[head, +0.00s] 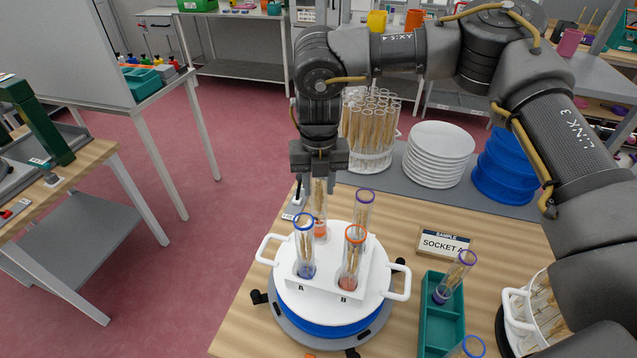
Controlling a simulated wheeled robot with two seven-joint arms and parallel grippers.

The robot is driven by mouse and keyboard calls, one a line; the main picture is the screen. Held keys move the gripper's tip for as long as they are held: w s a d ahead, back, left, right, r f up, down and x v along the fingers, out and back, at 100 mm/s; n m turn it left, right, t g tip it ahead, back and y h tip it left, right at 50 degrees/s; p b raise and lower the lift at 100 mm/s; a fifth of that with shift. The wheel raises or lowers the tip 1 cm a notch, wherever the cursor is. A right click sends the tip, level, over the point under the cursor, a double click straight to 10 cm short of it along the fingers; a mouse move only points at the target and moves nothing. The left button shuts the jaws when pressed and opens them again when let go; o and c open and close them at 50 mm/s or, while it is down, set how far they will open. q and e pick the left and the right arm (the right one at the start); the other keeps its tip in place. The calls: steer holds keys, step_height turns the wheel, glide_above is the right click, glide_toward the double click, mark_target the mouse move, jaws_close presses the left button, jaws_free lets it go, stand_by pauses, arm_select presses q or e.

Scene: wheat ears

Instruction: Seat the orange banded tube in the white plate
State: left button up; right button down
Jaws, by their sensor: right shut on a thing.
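My right gripper (319,168) points straight down and is shut on the upper part of an upright clear tube (319,200) with wheat ears inside and orange at its lower end. The tube is over the back left of the white plate (285,282); I cannot tell whether its foot is in a socket or just above. The plate also holds a blue-rimmed tube (304,245) behind letter A, an orange-rimmed tube (353,258) behind letter B, and a purple-rimmed tube (363,212) at the back. My left gripper is out of view.
The plate has two side handles and sits on a blue and grey round base (330,330). A sign (443,244) reads "SAMPLE SOCKET A". White plates (438,155), blue plates (505,165) and a full tube holder (370,130) stand behind.

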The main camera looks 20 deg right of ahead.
steer(key=shift+f, duration=0.15)
steer(key=shift+f+b, duration=1.8)
steer(key=shift+f, duration=0.8)
steer(key=c, duration=0.9)
jaws_free()
steer(key=shift+r, duration=0.1)
steer(key=shift+r, duration=0.35)
step_height(320, 180, up, 10)
steer(key=b, duration=0.2)
glide_above(319, 199)
steer(key=w, duration=0.2)
steer(key=shift+d, duration=0.25)
steer(key=shift+f, duration=0.1)
